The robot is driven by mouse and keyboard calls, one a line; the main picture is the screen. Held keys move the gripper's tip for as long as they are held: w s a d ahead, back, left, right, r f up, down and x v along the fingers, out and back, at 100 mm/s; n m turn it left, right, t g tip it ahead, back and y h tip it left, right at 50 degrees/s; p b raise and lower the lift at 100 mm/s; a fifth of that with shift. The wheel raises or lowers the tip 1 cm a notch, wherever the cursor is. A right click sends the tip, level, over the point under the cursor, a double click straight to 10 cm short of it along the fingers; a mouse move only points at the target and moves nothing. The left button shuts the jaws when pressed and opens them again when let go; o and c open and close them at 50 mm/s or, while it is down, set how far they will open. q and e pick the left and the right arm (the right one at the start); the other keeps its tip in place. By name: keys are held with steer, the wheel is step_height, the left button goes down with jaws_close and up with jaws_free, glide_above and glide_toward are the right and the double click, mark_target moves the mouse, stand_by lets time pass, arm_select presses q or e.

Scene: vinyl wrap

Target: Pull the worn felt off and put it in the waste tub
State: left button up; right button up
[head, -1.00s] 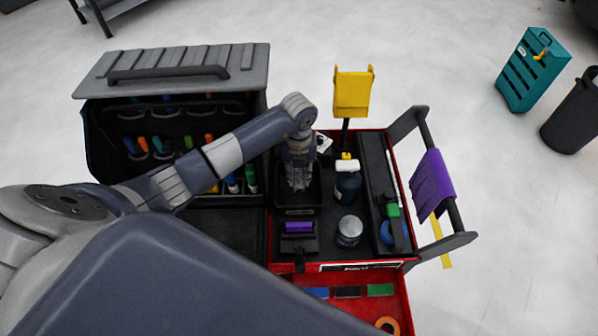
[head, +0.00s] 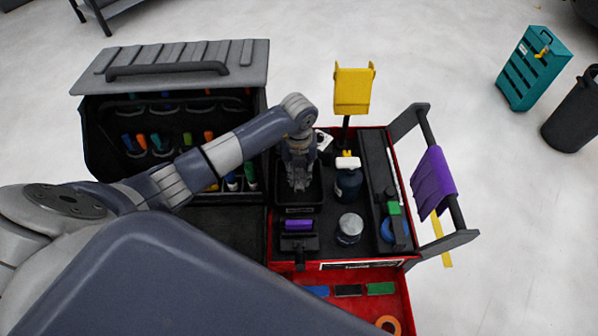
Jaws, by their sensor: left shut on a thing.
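My left gripper (head: 299,184) points down into a small black open tub (head: 299,209) on the red cart. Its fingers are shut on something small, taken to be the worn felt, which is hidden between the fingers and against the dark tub. A black squeegee with a purple edge (head: 299,225) lies just in front of the tub, apart from the gripper. My right gripper is not in view.
A dark bottle with a white top (head: 348,181) and a grey-lidded jar (head: 349,229) stand right of the tub. A yellow holder (head: 353,92) rises behind. A purple cloth (head: 432,184) hangs on the cart's handle. An open tool case (head: 90,142) stands left.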

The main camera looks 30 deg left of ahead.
arm_select(q)
steer(key=o, duration=0.8)
step_height(320, 180, up, 12)
steer(key=shift+r, duration=0.1)
